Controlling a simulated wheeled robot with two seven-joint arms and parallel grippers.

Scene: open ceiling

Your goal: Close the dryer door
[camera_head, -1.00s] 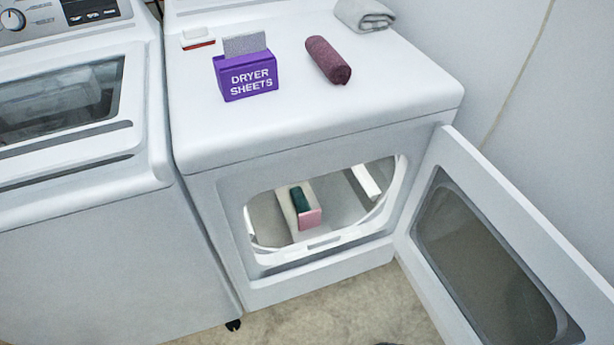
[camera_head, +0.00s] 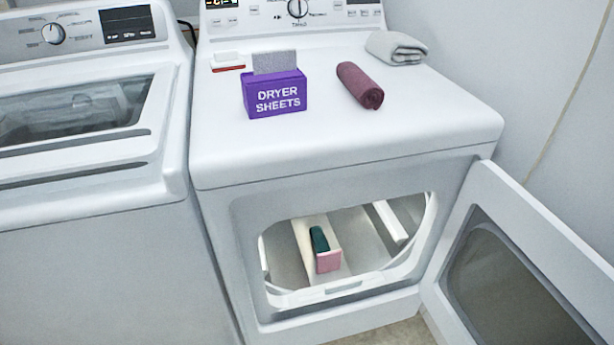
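The dryer (camera_head: 340,165) is white and stands in the middle of the head view. Its door (camera_head: 462,207) is open wide, hinged at the right of the opening and swung out toward the lower right, with a dark window (camera_head: 515,285). The lower right part of the door runs out of the picture. The drum opening (camera_head: 372,290) is uncovered. Inside lie a dark green rolled item (camera_head: 319,240) and a pink item (camera_head: 328,262). Neither of my grippers is in view.
On the dryer top are a purple dryer sheets box (camera_head: 275,97), a maroon rolled towel (camera_head: 360,86), a folded grey towel (camera_head: 396,47) and a small red and white item (camera_head: 228,62). A washer (camera_head: 85,240) stands close at left. A wall (camera_head: 520,70) is at right.

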